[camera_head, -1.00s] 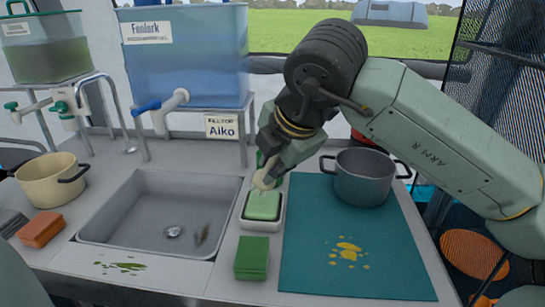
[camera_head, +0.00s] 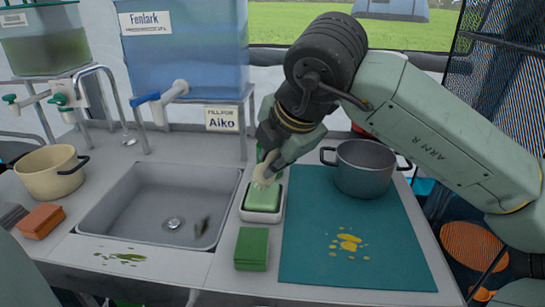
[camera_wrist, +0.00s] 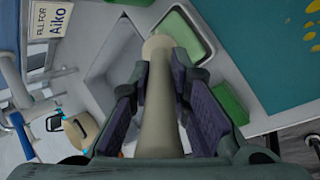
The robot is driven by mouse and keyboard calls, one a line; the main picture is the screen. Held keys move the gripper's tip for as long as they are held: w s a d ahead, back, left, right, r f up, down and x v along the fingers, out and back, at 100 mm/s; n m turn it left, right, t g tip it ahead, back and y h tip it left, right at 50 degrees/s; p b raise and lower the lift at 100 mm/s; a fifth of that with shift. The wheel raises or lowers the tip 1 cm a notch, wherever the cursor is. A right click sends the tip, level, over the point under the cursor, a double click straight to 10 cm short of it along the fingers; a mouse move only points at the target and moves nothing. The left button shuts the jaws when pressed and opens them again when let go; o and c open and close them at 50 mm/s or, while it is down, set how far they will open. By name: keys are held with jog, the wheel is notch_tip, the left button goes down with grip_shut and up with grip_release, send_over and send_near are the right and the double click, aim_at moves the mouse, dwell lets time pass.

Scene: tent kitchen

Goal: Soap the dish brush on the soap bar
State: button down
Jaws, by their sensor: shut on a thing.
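My gripper (camera_head: 272,161) is shut on the cream handle of the dish brush (camera_head: 263,173). In the wrist view the handle (camera_wrist: 160,110) runs between the two fingers, and its rounded far end (camera_wrist: 157,46) overlaps the soap area. The pale green soap bar (camera_head: 264,197) lies in a white soap dish (camera_head: 262,217) between the sink and the teal mat; the bar also shows in the wrist view (camera_wrist: 178,38). The brush end is at the bar's back part. I cannot tell whether the bristles touch it.
The sink (camera_head: 130,215) is left of the dish. A green sponge stack (camera_head: 252,249) sits in front of the dish. A grey pot (camera_head: 364,170) stands on the stained teal mat (camera_head: 310,265) at right. A water tank (camera_head: 200,60) stands behind.

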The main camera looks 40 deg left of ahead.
jog(key=shift+f+b, duration=1.05)
dwell(1.2)
jog(key=shift+f+b, duration=0.2)
jog(key=shift+b, duration=0.85)
dwell(3.5)
jog(key=shift+r, duration=0.15)
jog(key=shift+r+p, duration=2)
jog(key=shift+r, duration=1.4)
